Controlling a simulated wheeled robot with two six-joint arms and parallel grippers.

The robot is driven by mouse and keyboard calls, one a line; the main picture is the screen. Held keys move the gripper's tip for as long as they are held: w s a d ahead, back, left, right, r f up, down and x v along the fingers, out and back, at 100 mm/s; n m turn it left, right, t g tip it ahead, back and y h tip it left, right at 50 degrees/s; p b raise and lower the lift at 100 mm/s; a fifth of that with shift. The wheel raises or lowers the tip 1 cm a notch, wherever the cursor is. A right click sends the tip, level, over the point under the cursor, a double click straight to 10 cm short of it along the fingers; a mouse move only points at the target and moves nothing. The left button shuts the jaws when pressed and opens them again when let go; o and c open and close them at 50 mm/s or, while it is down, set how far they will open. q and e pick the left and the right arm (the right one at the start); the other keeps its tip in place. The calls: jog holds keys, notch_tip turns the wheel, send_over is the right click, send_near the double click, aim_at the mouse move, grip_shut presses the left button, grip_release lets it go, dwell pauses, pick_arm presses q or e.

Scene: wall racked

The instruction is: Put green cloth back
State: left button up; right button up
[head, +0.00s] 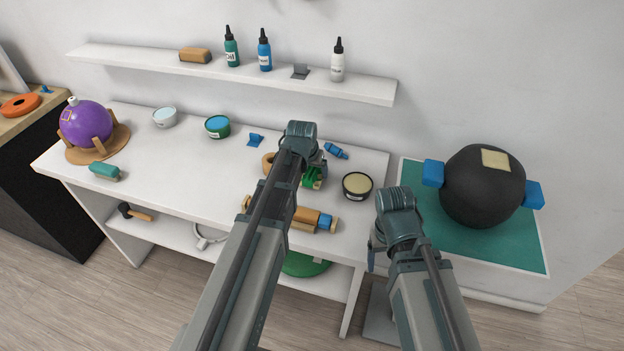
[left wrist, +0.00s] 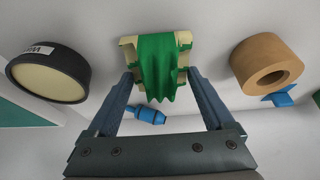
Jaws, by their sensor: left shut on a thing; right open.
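The green cloth (left wrist: 160,68) hangs in folds over a small cream and green holder (left wrist: 127,45) in the left wrist view. In the head view the cloth (head: 312,178) shows only in part, beside my left arm on the white table. Whether the fingers also touch the holder cannot be told. My right gripper (head: 373,252) is open and empty, low in front of the table's right end, partly hidden by its own wrist.
A tub with cream contents (head: 357,186) stands right of the cloth; a tan roll (left wrist: 272,68) lies on its other side. A blue piece (head: 336,151) lies behind. A wooden-ended tool (head: 306,219) lies in front. The wall shelf (head: 150,62) holds bottles. A black ball (head: 481,187) sits right.

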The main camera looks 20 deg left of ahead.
pick_arm(q)
jog(key=shift+f, duration=0.6)
pick_arm(e)
jog(key=shift+f, duration=0.55)
jog(key=shift+f, duration=0.1)
pick_arm(q)
jog(key=shift+f+b, duration=0.25)
jog(key=shift+b, duration=0.1)
jog(key=o, duration=1.4)
jog(key=shift+r, duration=0.1)
pick_arm(e)
jog(key=shift+f, duration=0.1)
pick_arm(q)
jog(key=p+v, duration=1.3)
jog(key=shift+d+r, duration=0.15)
jog(key=shift+r, duration=0.25)
pick_arm(e)
notch_tip(320, 180, up, 13)
pick_arm(q)
jog(key=shift+f, duration=0.1)
pick_arm(e)
jog(key=shift+f, duration=0.15)
